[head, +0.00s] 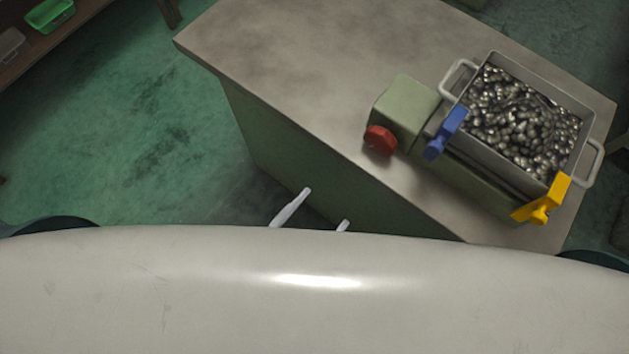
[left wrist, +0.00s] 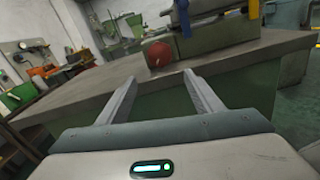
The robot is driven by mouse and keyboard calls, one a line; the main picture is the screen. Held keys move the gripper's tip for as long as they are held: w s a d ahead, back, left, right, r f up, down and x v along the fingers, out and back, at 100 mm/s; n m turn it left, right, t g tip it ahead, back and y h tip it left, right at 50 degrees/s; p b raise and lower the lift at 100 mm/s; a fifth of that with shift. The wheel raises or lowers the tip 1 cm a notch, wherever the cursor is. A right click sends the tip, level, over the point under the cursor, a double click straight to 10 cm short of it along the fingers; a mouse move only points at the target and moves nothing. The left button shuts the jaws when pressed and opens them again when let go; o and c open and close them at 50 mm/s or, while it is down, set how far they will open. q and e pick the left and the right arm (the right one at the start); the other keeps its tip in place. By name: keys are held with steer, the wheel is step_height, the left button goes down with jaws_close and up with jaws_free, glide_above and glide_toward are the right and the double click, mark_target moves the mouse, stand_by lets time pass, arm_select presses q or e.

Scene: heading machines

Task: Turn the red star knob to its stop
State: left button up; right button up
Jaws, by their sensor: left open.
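The red star knob (head: 380,140) sits on the near left face of a green block (head: 404,110) on the bench top. In the left wrist view the knob (left wrist: 158,56) shows ahead, a little above and between the fingertips. My left gripper (head: 325,208) is open and empty, short of the bench's near side and apart from the knob. Its two fingers (left wrist: 158,82) are spread in the left wrist view. My right gripper is in neither view.
The bench top (head: 290,60) is clear left of the block. A grey bin (head: 480,140) of metal parts stands right of the knob, with a blue clamp (head: 446,133) and a yellow clamp (head: 542,203) at its sides. A green tray (head: 50,14) lies on a far left shelf.

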arm_select(q)
steer(key=shift+s+a, duration=0.15)
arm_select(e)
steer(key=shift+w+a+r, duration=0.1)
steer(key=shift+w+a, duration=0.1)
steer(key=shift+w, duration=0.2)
arm_select(q)
steer(key=shift+o, duration=1.3)
